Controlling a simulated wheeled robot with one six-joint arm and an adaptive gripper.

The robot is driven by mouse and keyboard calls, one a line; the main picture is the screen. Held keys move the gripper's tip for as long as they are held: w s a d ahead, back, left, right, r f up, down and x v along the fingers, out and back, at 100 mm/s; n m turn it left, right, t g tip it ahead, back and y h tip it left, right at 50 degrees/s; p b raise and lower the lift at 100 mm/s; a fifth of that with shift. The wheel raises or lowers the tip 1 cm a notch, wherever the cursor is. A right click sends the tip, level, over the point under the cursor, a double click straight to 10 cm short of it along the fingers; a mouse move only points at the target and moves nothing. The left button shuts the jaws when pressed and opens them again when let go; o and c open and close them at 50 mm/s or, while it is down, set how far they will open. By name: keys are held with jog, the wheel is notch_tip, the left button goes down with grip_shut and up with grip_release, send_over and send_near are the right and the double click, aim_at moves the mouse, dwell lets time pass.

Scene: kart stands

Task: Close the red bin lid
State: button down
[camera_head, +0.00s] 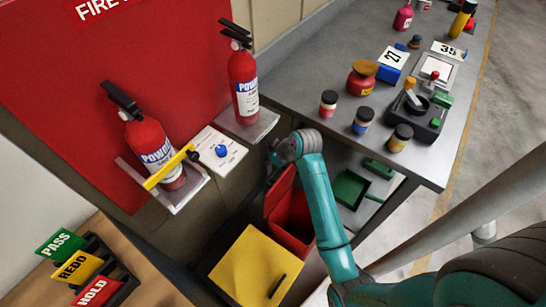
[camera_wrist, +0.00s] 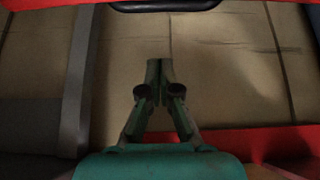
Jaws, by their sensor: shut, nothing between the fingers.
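The red bin (camera_head: 294,238) stands on the floor beneath the left end of the grey bench, partly covered by my arm. Its red lid (camera_head: 279,190) is raised and leans back toward the wall side, leaving the dark inside visible. In the wrist view a red edge with a dark handle (camera_wrist: 165,5) crosses the top, and another red edge (camera_wrist: 265,140) crosses lower down. My gripper (camera_wrist: 159,66) is shut and empty, its fingertips between these two red edges against a tan panel. In the head view my wrist hides the fingers; I cannot tell whether they touch the lid.
A bin with a closed yellow lid (camera_head: 250,262) stands just in front of the red bin. Fire extinguishers (camera_head: 243,85) sit on wall shelves to the left. The grey bench (camera_head: 330,62) carries jars and boxes. A green dustpan (camera_head: 351,188) lies under it.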

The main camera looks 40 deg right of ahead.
jog(key=shift+s+d+f, duration=0.1)
jog(key=shift+s+f, duration=0.2)
jog(key=shift+f, duration=0.4)
jog(key=shift+s+d+f, duration=0.1)
jog(key=shift+s+f, duration=0.2)
jog(key=shift+f, duration=0.35)
jog(key=shift+s+f, duration=0.3)
jog(key=shift+f, duration=0.4)
